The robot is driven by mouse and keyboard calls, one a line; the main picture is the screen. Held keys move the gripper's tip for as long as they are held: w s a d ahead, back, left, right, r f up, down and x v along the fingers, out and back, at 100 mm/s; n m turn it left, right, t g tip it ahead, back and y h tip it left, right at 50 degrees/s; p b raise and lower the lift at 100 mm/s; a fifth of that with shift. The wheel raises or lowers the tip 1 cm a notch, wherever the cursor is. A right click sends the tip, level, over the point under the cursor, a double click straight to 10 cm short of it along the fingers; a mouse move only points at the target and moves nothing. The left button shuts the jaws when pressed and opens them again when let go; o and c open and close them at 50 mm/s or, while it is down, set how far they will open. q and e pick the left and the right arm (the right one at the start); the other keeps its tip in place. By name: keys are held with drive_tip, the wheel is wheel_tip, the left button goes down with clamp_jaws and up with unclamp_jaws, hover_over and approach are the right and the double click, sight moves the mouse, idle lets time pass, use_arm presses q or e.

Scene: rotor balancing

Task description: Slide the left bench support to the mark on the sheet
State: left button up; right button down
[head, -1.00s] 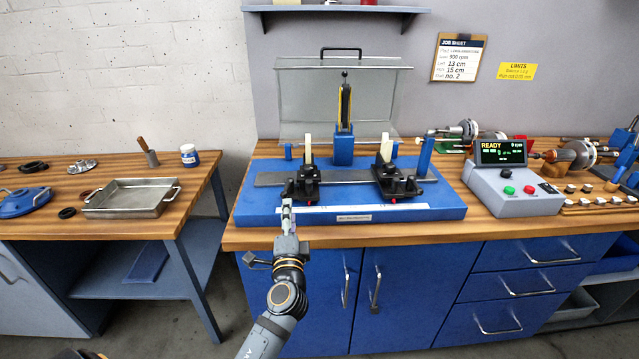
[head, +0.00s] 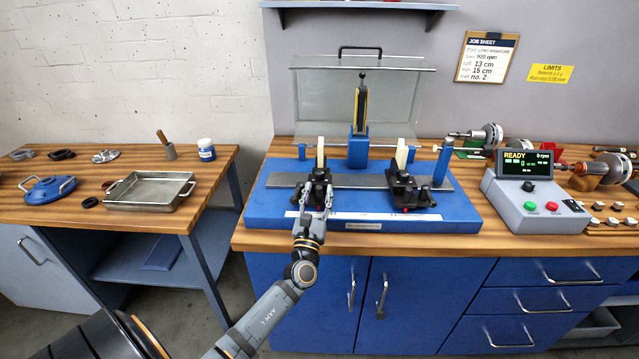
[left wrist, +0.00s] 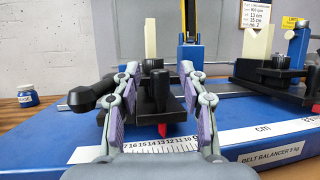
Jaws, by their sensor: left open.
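The left bench support (head: 318,174), black with a pale upright block, stands on the grey rail (head: 352,181) of the blue balancer bench (head: 463,211). My left gripper (head: 317,199) is at its front. In the left wrist view the open fingers (left wrist: 160,105) stand either side of the support's black front block (left wrist: 158,92), with gaps visible. Its red pointer (left wrist: 162,130) hangs above the white scale (left wrist: 150,146), near 12 to 13; the exact reading is unclear. The job sheet (head: 487,57) reads left 13 cm, right 15 cm. My right gripper is out of view.
The right support (head: 408,186) stands further right on the rail. A blue post with a yellow-and-black part (head: 360,115) rises behind. A clear guard (head: 320,100) stands at the back. The control box (head: 535,205) is to the right. A metal tray (head: 150,190) lies on the left table.

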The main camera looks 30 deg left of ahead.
use_arm(q)
drive_tip(key=shift+x, duration=1)
clamp_jaws()
